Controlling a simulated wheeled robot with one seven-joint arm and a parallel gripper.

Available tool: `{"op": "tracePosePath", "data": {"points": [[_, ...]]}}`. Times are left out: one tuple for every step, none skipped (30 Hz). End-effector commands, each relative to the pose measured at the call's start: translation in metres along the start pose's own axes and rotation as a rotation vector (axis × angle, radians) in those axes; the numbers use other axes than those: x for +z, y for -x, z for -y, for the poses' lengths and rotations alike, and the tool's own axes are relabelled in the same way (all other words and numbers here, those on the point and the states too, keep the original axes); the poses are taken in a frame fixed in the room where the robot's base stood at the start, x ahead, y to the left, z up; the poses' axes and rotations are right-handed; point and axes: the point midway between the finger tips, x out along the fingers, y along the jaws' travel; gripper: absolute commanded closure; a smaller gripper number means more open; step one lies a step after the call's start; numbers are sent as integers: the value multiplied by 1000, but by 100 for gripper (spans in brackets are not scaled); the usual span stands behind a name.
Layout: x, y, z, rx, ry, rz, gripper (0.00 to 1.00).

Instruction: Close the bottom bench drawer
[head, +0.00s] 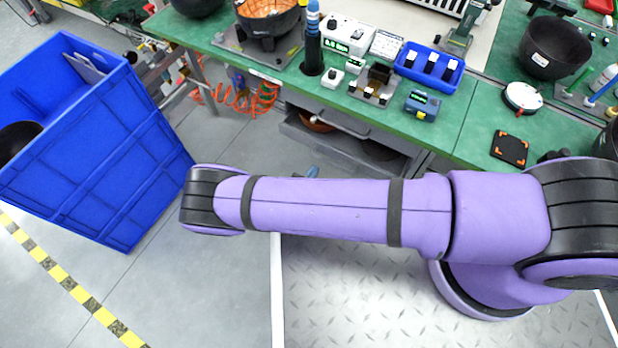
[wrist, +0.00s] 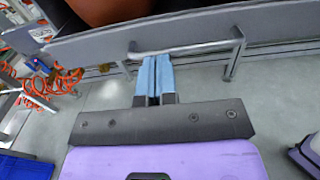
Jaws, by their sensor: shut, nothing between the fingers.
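The bottom bench drawer (head: 340,152) is pulled out under the green bench in the head view, with a brown bowl (head: 318,122) and a dark bowl (head: 380,150) inside. In the wrist view its grey front panel (wrist: 200,24) crosses the top, with a bar handle (wrist: 205,46) on it. My gripper (wrist: 157,60) is shut and empty, its blue fingertips at the left part of the handle. I cannot tell whether they touch it. In the head view my arm hides most of my gripper; only a small blue part (head: 313,172) shows.
A blue bin (head: 100,150) stands on the floor at the left. Orange coiled hoses (head: 245,98) hang below the bench, left of the drawer. The green bench top (head: 460,135) carries instruments, a blue tray (head: 430,67) and bowls. Grey floor is clear between bin and bench.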

Motion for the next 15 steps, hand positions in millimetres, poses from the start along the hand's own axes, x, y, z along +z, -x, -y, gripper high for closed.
{"op": "tracePosePath", "data": {"points": [[0,-10,0,-2,0,2,100],[0,-16,0,-2,1,1,100],[0,-24,1,-2,1,1,100],[0,-29,1,-2,0,1,100],[0,-35,1,-2,0,2,100],[0,-42,1,-2,1,1,100],[0,-47,1,-2,1,1,100],[0,-52,1,-2,1,0,100],[0,-58,1,-2,0,1,100],[0,-62,1,-2,0,1,100],[0,-66,1,-2,0,1,100],[0,-70,1,-2,0,0,100],[0,-73,0,-1,0,0,100],[0,-76,0,-1,0,-1,100],[0,-79,0,-1,0,-1,100]]}}
